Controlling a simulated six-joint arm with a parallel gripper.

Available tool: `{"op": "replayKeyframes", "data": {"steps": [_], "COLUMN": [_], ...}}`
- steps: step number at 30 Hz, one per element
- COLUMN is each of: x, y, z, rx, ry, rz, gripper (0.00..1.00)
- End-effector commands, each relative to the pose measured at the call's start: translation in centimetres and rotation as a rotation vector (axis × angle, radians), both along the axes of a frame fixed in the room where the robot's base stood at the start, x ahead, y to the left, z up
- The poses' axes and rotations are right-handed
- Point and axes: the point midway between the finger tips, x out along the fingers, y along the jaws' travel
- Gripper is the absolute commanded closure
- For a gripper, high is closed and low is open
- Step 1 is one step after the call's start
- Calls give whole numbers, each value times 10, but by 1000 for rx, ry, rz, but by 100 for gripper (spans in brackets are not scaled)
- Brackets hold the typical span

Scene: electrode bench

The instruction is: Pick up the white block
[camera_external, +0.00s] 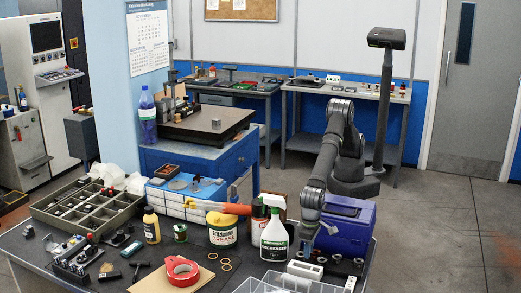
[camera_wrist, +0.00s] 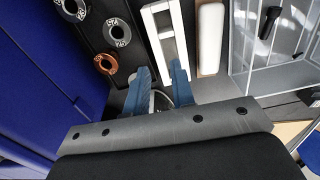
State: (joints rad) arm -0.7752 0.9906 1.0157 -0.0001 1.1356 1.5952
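A plain white block (camera_wrist: 210,38) with rounded ends lies at the upper right of the wrist view. A white-framed piece with a dark slot (camera_wrist: 154,32) lies to its left, closer in line with my fingers. My gripper (camera_wrist: 160,80) is open, its two blue fingers apart with nothing clearly held between them. The white block is beyond and to the right of the fingertips, apart from them. In the external view my gripper (camera_external: 328,229) points down above the bench's right part. A white piece (camera_external: 304,269) lies below it; I cannot tell which of the two it is.
Labelled rings (camera_wrist: 117,32) lie left of the slotted piece. A blue-purple case (camera_external: 343,227) stands close beside my gripper. A clear compartment box (camera_wrist: 275,65) is right of the white block. A spray bottle (camera_external: 274,240) and a grease tin (camera_external: 222,231) stand to the left.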

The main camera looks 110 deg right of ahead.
Motion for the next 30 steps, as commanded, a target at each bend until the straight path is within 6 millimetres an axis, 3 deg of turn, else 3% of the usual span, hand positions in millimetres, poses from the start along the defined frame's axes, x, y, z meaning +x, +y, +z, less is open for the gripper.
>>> {"op": "replayKeyframes", "data": {"steps": [8,17,24,28,30], "x": [0,0,0,0,0], "y": [-2,-5,-5,-5,-5], "z": [-17,-58,-61,-61,-61], "rx": [-1,-1,1,1,1], "ry": [1,1,-1,-1,-1], "rz": [0,0,0,0,0], "gripper": [77,77,77,100,100]}}
